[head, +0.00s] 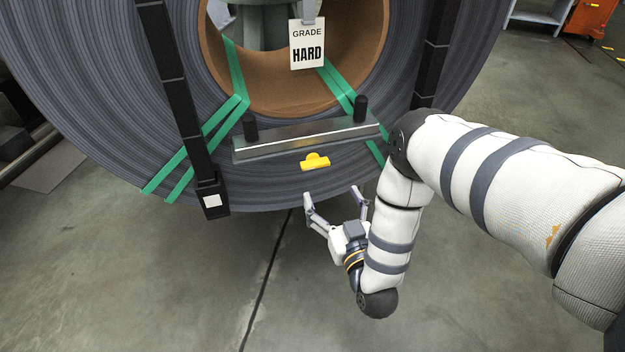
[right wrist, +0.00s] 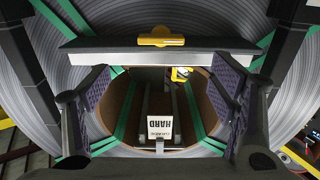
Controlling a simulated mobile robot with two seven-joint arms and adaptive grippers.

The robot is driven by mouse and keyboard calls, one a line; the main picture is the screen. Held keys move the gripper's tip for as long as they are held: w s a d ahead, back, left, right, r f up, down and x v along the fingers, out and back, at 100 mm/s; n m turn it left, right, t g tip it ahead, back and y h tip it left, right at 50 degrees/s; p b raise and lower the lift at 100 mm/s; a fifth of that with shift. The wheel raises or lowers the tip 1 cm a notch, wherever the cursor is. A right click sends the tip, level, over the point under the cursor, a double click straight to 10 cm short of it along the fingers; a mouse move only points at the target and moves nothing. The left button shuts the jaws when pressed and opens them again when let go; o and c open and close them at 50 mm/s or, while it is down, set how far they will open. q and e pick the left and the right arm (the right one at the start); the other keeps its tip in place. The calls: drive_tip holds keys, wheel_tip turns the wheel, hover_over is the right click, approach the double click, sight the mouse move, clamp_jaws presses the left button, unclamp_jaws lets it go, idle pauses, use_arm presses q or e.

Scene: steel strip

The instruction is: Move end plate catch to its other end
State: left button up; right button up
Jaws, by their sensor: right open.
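The end plate (head: 300,138) is a long silver bar lying across the face of the steel coil, below its bore. A black knob (head: 250,126) stands at its left end and another black knob (head: 361,108) near its right end. The yellow catch (head: 315,161) is at the plate's lower edge, near the middle. In the right wrist view the plate (right wrist: 100,49) crosses the top, with the yellow catch (right wrist: 161,38) near its middle. My right gripper (head: 332,193) is open and empty, below the catch and apart from it. My left gripper is not in view.
Green straps (head: 222,117) and black bands (head: 170,75) cross the coil (head: 95,95) beside the plate. A tag reading "GRADE HARD" (head: 307,45) hangs in front of the bore. The concrete floor (head: 130,270) below is clear.

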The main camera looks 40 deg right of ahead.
sight(317, 166)
drive_tip(key=b+x, duration=0.2)
drive_tip(key=x, duration=0.8)
drive_tip(key=shift+w+b, duration=0.3)
drive_tip(key=shift+w, duration=0.1)
drive_tip(key=c, duration=1.2)
